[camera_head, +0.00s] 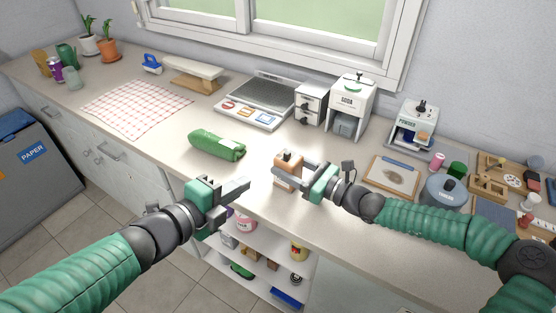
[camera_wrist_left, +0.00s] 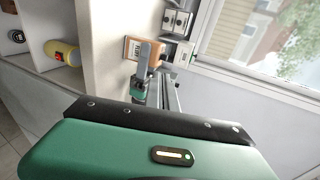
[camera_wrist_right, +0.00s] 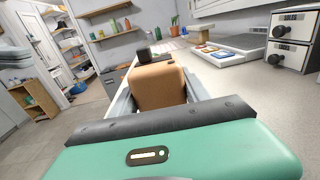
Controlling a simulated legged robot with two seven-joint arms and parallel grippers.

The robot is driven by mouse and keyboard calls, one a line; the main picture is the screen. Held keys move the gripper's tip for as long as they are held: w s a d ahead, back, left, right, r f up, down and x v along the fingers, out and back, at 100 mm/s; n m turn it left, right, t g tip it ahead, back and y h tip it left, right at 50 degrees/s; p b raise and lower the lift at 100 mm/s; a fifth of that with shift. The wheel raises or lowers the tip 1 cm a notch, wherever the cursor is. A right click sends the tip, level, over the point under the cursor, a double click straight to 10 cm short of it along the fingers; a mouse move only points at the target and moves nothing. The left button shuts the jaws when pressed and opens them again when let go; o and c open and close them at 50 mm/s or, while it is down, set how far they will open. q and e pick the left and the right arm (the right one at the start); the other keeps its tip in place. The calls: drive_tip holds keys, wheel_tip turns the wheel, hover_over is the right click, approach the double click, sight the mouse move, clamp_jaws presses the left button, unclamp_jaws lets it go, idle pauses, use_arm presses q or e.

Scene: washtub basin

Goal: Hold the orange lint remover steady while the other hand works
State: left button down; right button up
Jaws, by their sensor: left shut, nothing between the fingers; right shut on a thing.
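The orange lint remover (camera_head: 287,172) is a small block with a dark part on top, near the counter's front edge in the head view. My right gripper (camera_head: 292,170) is shut on it, coming from the right. In the right wrist view the orange lint remover (camera_wrist_right: 158,85) sits between the fingers. My left gripper (camera_head: 244,187) is shut and empty, left of the lint remover and apart from it. The left wrist view shows the orange lint remover (camera_wrist_left: 130,48) with a label, beyond the left fingers.
A green bag-like bundle (camera_head: 217,145) lies left of the lint remover. A scale-like appliance (camera_head: 255,100) and white dispensers (camera_head: 350,105) stand behind. A clipboard (camera_head: 391,180) and a grey pot (camera_head: 444,190) lie to the right. Open shelves (camera_head: 265,265) are below the counter edge.

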sight(285, 154)
use_arm(q)
drive_tip(key=shift+w+d+f, duration=0.1)
drive_tip(key=x, duration=0.8)
drive_tip(key=r+x, duration=0.1)
drive_tip(key=x, duration=0.4)
drive_tip(key=shift+w+d, duration=0.35)
drive_tip(key=shift+w, duration=0.05)
drive_tip(key=shift+w+d, duration=0.6)
drive_tip(key=shift+w, duration=0.3)
drive_tip(key=shift+s, duration=0.1)
drive_tip(key=shift+s+a, duration=0.25)
drive_tip(key=f+v, duration=0.1)
drive_tip(key=v, duration=1.2)
